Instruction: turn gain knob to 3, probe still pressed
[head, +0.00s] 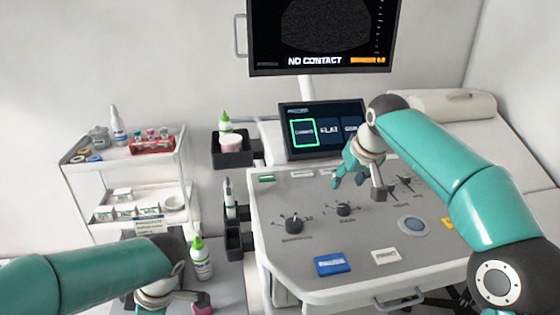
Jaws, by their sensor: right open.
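Two dark knobs stand on the grey console, a left knob (293,225) and a right knob (344,208). Their labels are too small to read, so I cannot tell which is gain. My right gripper (358,190) is open and empty above the console, just behind and right of the right knob, apart from it. My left gripper (185,302) is low at the bottom edge, partly cut off. No probe pressed on anything is visible. The upper monitor (315,60) reads "NO CONTACT".
The console (290,260) carries a blue box (329,264), a white card (386,256) and a round pad (413,226). A small touchscreen (322,130) stands behind. A green-capped bottle (201,260) is near my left gripper. A white trolley (88,195) stands left.

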